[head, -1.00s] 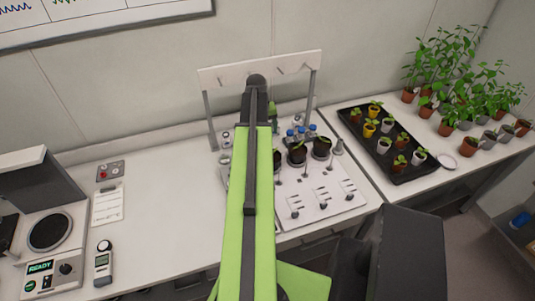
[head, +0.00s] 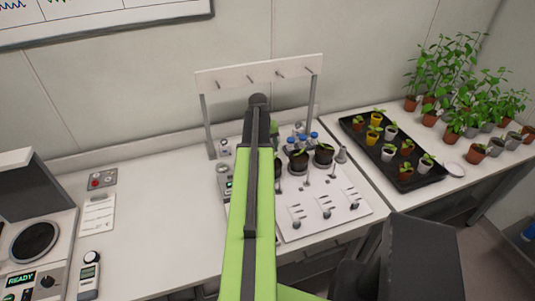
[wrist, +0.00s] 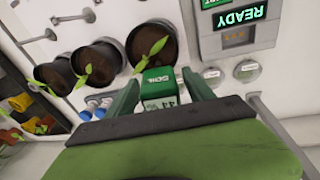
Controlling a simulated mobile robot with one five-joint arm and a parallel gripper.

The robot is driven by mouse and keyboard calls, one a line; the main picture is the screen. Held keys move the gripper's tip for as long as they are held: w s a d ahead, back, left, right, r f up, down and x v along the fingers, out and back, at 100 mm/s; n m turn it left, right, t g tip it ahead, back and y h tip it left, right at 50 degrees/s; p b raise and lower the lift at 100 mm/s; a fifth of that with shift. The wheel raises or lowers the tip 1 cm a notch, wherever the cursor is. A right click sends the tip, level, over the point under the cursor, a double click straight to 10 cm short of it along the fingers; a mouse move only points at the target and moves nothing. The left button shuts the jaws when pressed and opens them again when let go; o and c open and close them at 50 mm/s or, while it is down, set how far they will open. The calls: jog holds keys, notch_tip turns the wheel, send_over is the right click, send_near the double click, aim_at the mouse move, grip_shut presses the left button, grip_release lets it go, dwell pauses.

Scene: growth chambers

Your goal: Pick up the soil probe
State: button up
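In the head view a bit of green beside my arm (head: 274,128) may be the probe's head; my arm hides the fingers there.
Dark pots with seedlings (wrist: 152,45) stand close beside the probe. A unit reading "READY" (wrist: 235,30) is on the other side. Blue-capped bottles (head: 302,139) are close by. A white peg rack (head: 260,72) rises behind. A black seedling tray (head: 408,183) is at right.

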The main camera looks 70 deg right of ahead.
grip_shut()
jog(key=shift+r, duration=0.1)
notch_tip(320, 180, up, 18)
jog(key=p, duration=1.8)
